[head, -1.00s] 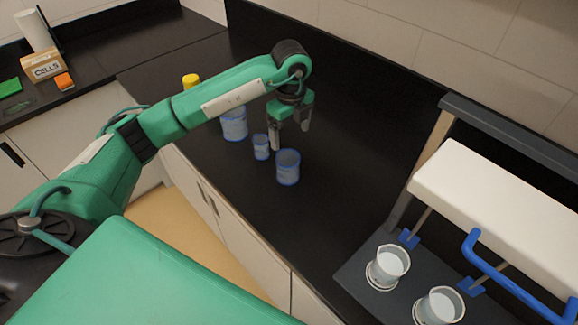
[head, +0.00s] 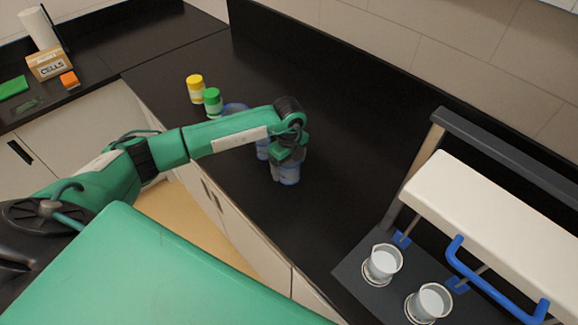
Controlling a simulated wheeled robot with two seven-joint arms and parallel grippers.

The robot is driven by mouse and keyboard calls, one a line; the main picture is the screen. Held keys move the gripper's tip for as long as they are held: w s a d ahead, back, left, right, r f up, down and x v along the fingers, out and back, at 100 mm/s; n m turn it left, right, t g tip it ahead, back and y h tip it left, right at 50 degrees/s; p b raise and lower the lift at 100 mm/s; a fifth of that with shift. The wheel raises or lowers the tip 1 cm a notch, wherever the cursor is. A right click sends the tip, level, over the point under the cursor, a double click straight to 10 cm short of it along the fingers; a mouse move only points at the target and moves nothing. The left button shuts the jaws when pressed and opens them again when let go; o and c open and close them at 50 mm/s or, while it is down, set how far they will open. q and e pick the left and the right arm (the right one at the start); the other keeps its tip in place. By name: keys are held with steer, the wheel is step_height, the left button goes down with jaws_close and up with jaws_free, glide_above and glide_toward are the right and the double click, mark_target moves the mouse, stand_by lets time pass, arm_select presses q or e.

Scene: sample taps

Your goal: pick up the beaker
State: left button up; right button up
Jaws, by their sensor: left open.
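A blue-tinted clear beaker (head: 290,176) stands upright on the black counter (head: 330,130), partly hidden by my left gripper. My left gripper (head: 283,171) points down at this beaker with its jaws open. One finger shows in front of the beaker's left side; I cannot tell whether the fingers touch it or straddle it. A smaller blue-tinted vessel (head: 262,151) stands just behind to the left, mostly hidden by my arm. A larger one (head: 236,107) shows only its top behind my forearm. My right gripper is not in view.
Yellow (head: 195,88) and green (head: 213,102) lidded jars stand farther back left. At right, a white tap unit with a blue handle (head: 490,285) overhangs a dark base holding two cups (head: 382,263) (head: 428,302). The counter between is clear.

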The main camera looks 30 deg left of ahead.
arm_select(q)
steer(key=c, duration=1)
